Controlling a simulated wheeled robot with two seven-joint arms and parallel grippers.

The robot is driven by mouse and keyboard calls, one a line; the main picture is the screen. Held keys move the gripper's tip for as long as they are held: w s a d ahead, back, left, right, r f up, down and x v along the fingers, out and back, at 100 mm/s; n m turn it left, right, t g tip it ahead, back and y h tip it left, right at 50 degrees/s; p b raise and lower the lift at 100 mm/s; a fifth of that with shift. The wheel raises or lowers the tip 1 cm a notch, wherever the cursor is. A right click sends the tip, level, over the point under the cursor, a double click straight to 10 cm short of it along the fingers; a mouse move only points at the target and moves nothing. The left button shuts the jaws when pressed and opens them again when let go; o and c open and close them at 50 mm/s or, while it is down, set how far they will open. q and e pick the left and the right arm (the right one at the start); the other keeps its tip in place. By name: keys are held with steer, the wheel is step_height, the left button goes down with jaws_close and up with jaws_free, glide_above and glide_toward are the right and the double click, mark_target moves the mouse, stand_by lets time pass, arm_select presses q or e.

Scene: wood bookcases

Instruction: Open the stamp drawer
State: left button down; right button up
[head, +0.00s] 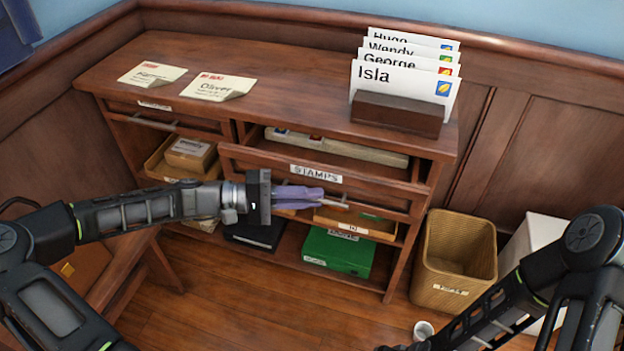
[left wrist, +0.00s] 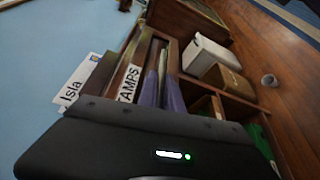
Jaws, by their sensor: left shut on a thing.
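The stamp drawer (head: 258,160) is the upper right drawer of the wooden desk, with a white STAMPS label (head: 316,173) on its front. It stands partly out, and its inside shows behind the front. Its bar handle (head: 341,204) is largely covered by my left gripper (head: 322,197), whose purple fingers are shut on it. The left wrist view shows the fingers (left wrist: 162,88) beside the drawer's label (left wrist: 129,84). Only a sliver of my right gripper shows at the bottom edge of the head view, and its fingers cannot be made out.
Letters in a wooden holder (head: 397,116) and two envelopes (head: 218,87) are on the desk top. Below are a cardboard box (head: 190,153) and a green box (head: 338,252). A wicker basket (head: 456,265) and a white bin (head: 530,240) stand at the right. A small cup (head: 423,330) is on the floor.

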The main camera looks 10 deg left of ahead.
arm_select(q)
steer(key=s+p, duration=0.7)
steer(key=s, duration=0.6)
steer(key=shift+a, duration=0.4)
steer(key=c, duration=1.5)
jaws_free()
steer(key=p+v, duration=0.1)
steer(key=v, duration=0.6)
steer(key=shift+a, duration=0.45)
